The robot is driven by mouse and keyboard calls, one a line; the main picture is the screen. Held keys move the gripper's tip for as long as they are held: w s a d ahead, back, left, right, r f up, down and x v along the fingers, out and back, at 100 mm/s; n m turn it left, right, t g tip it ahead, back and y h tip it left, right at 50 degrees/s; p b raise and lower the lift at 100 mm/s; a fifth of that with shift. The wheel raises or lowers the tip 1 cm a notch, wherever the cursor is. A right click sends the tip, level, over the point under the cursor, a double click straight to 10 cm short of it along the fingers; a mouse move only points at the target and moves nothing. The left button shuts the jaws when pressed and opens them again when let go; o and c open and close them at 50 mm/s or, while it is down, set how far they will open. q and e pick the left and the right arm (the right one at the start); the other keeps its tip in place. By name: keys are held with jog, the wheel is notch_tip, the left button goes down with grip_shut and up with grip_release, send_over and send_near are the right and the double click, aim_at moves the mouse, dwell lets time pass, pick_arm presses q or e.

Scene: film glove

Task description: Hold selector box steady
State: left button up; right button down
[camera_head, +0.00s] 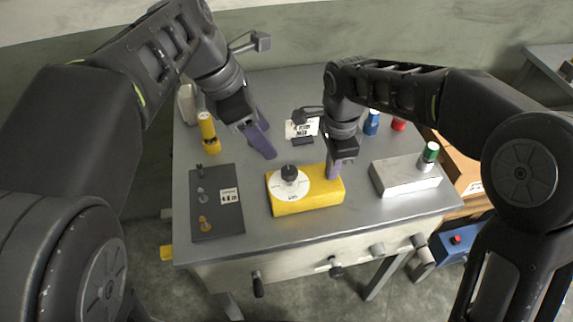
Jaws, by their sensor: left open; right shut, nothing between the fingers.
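The yellow selector box (318,197) lies on the grey table near the middle. A white dial with a black knob (289,174) sits on its left part. My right gripper (334,172) is shut, with its purple fingers at the box's back right, over its top; whether they touch it I cannot tell. My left gripper (263,138) is open and empty, above the table behind and to the left of the box. Its purple fingers are spread apart.
A dark panel (214,224) with several switches lies left of the box. A silver block (402,181) with a green-capped cylinder (428,156) is on the right. A yellow cylinder (208,132), a white sign (301,128), a blue cylinder (371,123) and a red one (398,123) stand farther back.

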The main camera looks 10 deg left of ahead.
aim_at(289, 171)
pick_arm(q)
jog(key=shift+f, duration=0.2)
jog(key=x, duration=1.1)
jog(key=shift+w+d+f, duration=0.1)
jog(key=shift+f, duration=0.3)
jog(key=shift+c, duration=0.3)
grip_shut()
